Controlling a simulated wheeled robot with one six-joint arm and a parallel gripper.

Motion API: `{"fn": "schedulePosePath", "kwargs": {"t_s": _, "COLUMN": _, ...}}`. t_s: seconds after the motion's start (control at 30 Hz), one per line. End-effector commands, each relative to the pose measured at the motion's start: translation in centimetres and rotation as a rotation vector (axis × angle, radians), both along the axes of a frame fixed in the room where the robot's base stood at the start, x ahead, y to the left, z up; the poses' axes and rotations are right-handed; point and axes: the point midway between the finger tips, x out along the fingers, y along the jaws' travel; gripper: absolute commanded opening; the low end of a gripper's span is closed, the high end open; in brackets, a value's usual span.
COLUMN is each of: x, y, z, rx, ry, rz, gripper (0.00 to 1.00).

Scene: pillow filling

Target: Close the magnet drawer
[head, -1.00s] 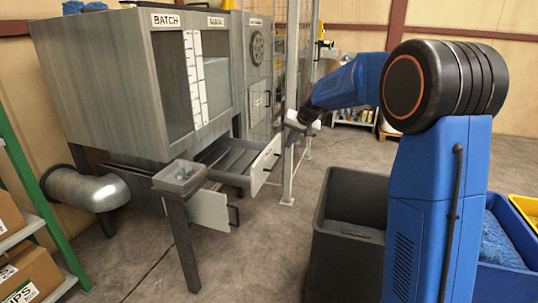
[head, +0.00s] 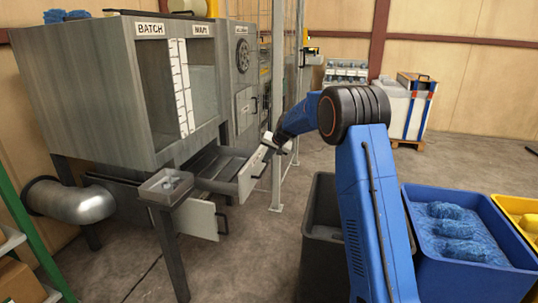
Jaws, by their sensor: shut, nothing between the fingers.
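A grey metal drawer (head: 218,169) with a white front (head: 252,172) stands pulled out under the cabinet marked BATCH. A second white front (head: 198,219) with a dark handle stands out below and to its left. The label on the upper front is too small to read, so I cannot tell which one is the magnet drawer. My gripper (head: 266,150) is shut and empty at the outer side of the upper front, near its top right edge. My arm hides part of that edge, and I cannot tell whether the fingers touch it.
A small grey tray on a post (head: 165,186) stands left of the drawers. A metal frame post (head: 279,185) is close to my gripper. A dark bin (head: 318,220) and a blue bin with blue filling (head: 470,255) stand at right.

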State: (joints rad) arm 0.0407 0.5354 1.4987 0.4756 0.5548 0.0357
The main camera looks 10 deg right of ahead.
Motion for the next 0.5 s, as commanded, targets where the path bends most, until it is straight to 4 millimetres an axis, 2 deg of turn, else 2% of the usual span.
{"fn": "schedulePosePath", "kwargs": {"t_s": 0.23, "x": 2.4, "y": 1.0, "z": -3.6, "rx": 0.001, "ry": 0.002, "rz": 0.001, "gripper": 0.00}}
{"fn": "schedulePosePath", "kwargs": {"t_s": 0.5, "x": 4.0, "y": 3.9, "z": -3.3, "rx": 0.000, "ry": -0.001, "rz": 0.002, "gripper": 0.00}}
